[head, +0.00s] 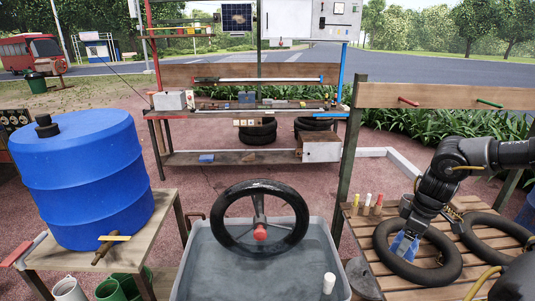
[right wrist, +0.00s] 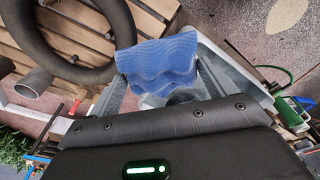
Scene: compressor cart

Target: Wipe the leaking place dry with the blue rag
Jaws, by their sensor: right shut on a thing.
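The blue rag (head: 404,245) is in my right gripper (head: 408,232), above the black inner tube (head: 437,270) that lies on the slatted wooden table at the right. In the right wrist view the rag (right wrist: 158,62) spreads wavy between the two fingers of my right gripper (right wrist: 160,78), which is shut on it. Part of the same table's tube (right wrist: 105,70) shows there at upper left. Whether the rag touches the tube I cannot tell. No wet spot stands out in either view. My left gripper is not in view.
A grey tub (head: 210,285) with a black wheel (head: 297,225) over it stands in the middle. A blue barrel (head: 85,180) with a tap is at the left. Small coloured bottles (head: 367,200) stand at the slatted table's left side. A second tube (head: 500,235) lies further right.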

